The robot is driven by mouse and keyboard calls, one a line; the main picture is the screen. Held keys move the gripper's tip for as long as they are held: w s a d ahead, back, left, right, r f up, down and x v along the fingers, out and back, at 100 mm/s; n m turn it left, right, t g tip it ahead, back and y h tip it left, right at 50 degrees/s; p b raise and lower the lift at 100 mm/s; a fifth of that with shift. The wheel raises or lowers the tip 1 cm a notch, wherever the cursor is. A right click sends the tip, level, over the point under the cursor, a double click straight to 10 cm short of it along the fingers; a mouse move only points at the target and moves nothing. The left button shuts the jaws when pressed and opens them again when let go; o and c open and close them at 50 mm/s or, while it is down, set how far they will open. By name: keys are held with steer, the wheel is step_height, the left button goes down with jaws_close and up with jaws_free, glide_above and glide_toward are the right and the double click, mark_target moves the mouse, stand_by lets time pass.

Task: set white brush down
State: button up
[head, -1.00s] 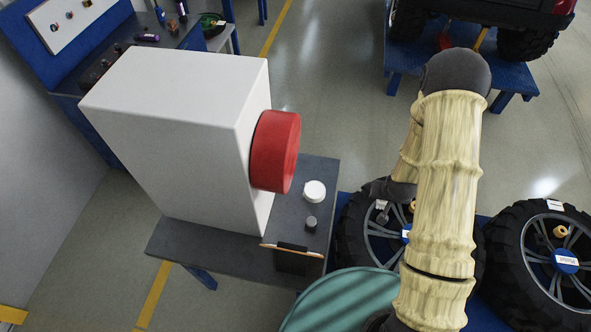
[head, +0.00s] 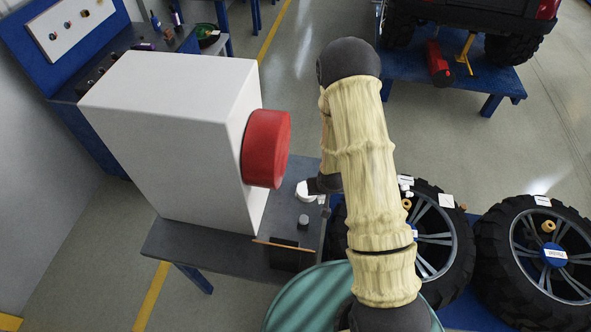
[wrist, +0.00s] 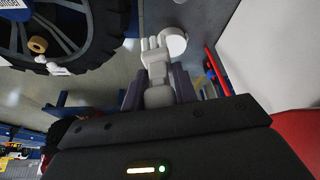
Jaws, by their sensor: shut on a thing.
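The white brush (wrist: 155,60) is between the fingers of my gripper (wrist: 155,88) in the wrist view, with its bristle end pointing away from the gripper. My gripper is shut on it. In the head view my gripper is mostly hidden by my arm, at the right edge of the grey table (head: 200,243). The brush cannot be made out clearly there. A round white piece (head: 307,191) stands on the table close to the gripper. It also shows in the wrist view (wrist: 173,41), beside the brush's bristle end. I cannot tell whether the brush touches the table.
A small dark cylinder (head: 303,222) stands near the round white piece. The white machine (head: 165,140) with a red roller (head: 267,148) fills the table's left part. A brown stick (head: 285,245) lies near the front edge. Tyres (head: 480,255) lie to the right.

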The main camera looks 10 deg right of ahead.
steer(key=shift+a, duration=0.15)
steer(key=shift+w+f, duration=0.2)
steer(key=shift+f, duration=0.05)
steer(key=w+f+b, duration=0.7)
steer(key=w+b, duration=0.5)
steer(key=shift+d, duration=0.3)
steer(key=w+b, duration=0.2)
steer(key=w+f+b, duration=0.1)
steer(key=w+b, duration=0.3)
steer(key=b, duration=0.1)
steer(key=shift+w+f, duration=0.3)
steer(key=shift+w, duration=0.05)
steer(key=shift+n, duration=0.5)
steer(key=w+b, duration=0.2)
steer(key=b, duration=0.1)
steer(key=w+r+b, duration=0.1)
steer(key=w+b, duration=0.1)
steer(key=b, duration=0.1)
steer(key=w+r+b, duration=0.1)
steer(key=w+b, duration=0.2)
steer(key=shift+a+r+b, duration=0.1)
steer(key=shift+a+b, duration=0.25)
